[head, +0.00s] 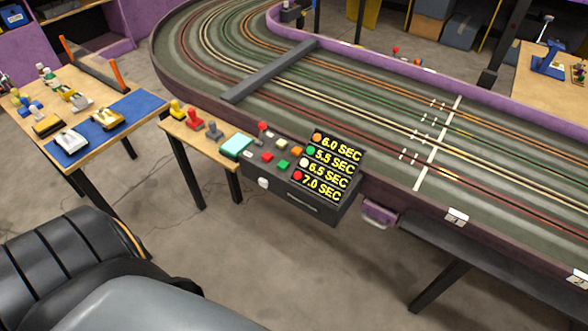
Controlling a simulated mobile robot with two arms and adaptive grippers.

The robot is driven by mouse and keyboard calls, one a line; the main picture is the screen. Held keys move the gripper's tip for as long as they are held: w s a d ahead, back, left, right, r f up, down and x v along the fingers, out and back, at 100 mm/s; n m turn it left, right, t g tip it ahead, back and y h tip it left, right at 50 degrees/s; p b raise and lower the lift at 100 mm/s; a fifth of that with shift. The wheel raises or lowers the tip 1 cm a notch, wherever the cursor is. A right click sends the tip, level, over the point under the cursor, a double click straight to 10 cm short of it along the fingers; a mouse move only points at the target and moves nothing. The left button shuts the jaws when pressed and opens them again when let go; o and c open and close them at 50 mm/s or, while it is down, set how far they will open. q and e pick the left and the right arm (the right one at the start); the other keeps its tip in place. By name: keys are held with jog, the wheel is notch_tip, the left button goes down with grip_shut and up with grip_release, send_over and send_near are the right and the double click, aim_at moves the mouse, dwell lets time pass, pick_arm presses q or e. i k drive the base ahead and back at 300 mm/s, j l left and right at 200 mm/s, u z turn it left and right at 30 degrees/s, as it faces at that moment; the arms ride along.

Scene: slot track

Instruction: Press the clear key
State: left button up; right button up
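A dark control console (325,208) stands against the near edge of the slot track. Its angled display (331,163) shows four yellow lines: 6.0, 5.5, 6.5 and 7.0 SEC, each beside a coloured dot. Several small keys sit on its top, among them a red key (267,157), a green key (283,165), a pale cream key (282,143) and an orange key (298,151). A white knob-like part (263,183) is on its front face. Key labels are too small to read, so I cannot tell which is the clear key. Neither gripper is in view.
A small wooden table (218,158) left of the console holds a cyan pad and yellow, red and grey items. A workbench (30,105) with a blue mat and toy cars stands farther left. The track (400,110) fills the right. Open floor (240,255) lies before the console.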

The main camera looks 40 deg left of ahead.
aim_at(262, 182)
jog(key=u, duration=1.35)
